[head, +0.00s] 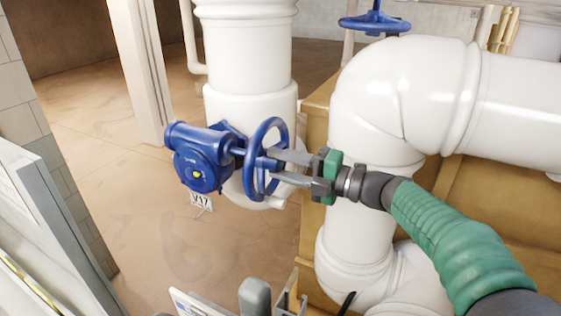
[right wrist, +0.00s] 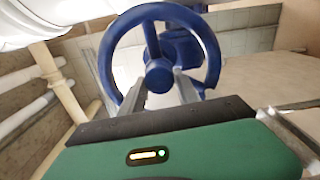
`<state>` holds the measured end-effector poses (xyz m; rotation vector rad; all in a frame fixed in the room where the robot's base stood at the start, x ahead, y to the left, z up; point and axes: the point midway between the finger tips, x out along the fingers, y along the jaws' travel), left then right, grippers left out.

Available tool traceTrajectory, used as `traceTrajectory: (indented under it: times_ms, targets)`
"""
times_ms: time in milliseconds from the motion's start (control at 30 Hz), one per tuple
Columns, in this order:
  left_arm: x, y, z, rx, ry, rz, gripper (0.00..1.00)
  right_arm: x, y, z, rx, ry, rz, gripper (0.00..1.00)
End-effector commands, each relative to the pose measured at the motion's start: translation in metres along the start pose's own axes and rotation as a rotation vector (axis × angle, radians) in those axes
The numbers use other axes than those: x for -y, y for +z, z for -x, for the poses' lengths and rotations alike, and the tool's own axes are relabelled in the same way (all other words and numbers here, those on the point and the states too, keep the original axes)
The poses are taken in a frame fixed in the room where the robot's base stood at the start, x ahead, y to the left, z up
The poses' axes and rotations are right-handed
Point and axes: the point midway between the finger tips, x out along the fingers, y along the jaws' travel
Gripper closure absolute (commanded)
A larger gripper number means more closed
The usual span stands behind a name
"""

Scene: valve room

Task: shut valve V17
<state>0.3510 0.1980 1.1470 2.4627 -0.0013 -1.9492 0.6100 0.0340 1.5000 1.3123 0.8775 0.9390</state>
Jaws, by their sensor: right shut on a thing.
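Valve V17 is a blue valve (head: 200,158) with a blue handwheel (head: 256,150) on its right side, fixed at a white vertical pipe. A white tag (head: 201,201) reading V17 hangs below it. My right gripper (head: 270,166) reaches in from the right, its two grey fingers at the handwheel and shut on it. In the right wrist view the handwheel (right wrist: 113,62) stands ahead, with the fingers reaching to its lower part and hub area. Which part of the wheel lies between the fingertips is hard to tell. My left gripper is not in view.
White pipes (head: 385,95) stand close behind and beside my right arm. Another blue handwheel (head: 374,22) is at the top. A grey cabinet or panel edge (head: 50,220) is at the left. The brown floor (head: 90,110) is open behind the valve.

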Motion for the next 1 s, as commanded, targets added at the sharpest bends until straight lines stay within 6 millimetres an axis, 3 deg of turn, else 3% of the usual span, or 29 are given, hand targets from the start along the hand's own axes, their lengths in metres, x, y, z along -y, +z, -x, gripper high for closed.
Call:
traceTrajectory:
  times_ms: [1000]
  targets:
    - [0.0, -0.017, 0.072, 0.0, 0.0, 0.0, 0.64, -0.003, 0.004, 0.001, 0.008, -0.002, -0.911, 1.0]
